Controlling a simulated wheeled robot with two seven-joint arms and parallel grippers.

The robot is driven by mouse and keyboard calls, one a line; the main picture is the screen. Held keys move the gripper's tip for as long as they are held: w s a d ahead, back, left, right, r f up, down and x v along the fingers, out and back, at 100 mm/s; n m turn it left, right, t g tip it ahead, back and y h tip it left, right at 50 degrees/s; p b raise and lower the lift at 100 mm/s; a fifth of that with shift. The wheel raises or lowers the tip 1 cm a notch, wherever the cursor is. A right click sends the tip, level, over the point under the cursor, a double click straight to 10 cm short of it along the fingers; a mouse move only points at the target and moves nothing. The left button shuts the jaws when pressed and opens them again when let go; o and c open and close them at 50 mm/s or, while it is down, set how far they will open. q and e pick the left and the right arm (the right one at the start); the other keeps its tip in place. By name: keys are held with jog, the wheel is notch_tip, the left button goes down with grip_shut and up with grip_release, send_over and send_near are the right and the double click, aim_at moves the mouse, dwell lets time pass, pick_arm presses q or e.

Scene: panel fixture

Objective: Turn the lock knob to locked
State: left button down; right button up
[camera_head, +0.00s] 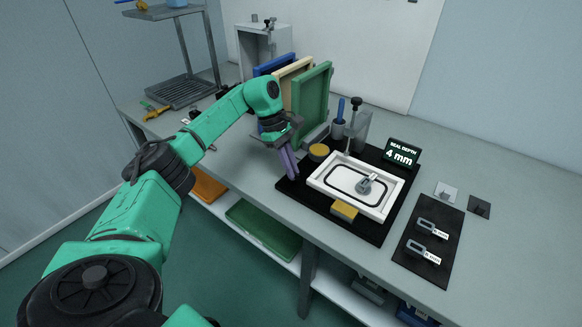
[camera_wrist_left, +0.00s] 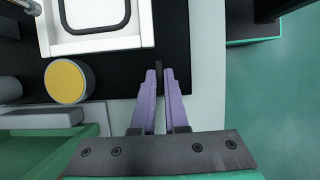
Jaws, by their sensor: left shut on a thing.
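My left gripper (camera_head: 294,176) reaches down at the left edge of the black fixture base (camera_head: 370,229). Its purple fingers are closed around a narrow dark piece. In the left wrist view, the left gripper (camera_wrist_left: 160,72) has its fingertips close together, and the dark piece, which looks like the lock knob (camera_wrist_left: 158,52), sticks out beyond them. In the head view the fingers hide it. No lock marking can be read. The white panel (camera_head: 387,208) with a black loop seal (camera_head: 333,185) lies on the base, right of the gripper. My right gripper is not in view.
Green, cream and blue boards stand behind the gripper, the green board (camera_head: 313,98) nearest. A sign (camera_head: 401,154) reads "SEAL DEPTH 4 mm". A dark mat (camera_head: 424,267) holds two labelled gauges.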

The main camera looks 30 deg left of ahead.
pick_arm(q)
jog(key=shift+w+r, duration=0.1)
jog(key=shift+r, duration=0.05)
dwell(0.3)
jog(key=c, duration=0.9)
grip_release()
jog(key=shift+c, duration=0.2)
jog(key=p+v, duration=0.1)
jog(key=v, duration=1.3)
jog(key=shift+r, duration=0.2)
jog(key=shift+a, duration=0.1)
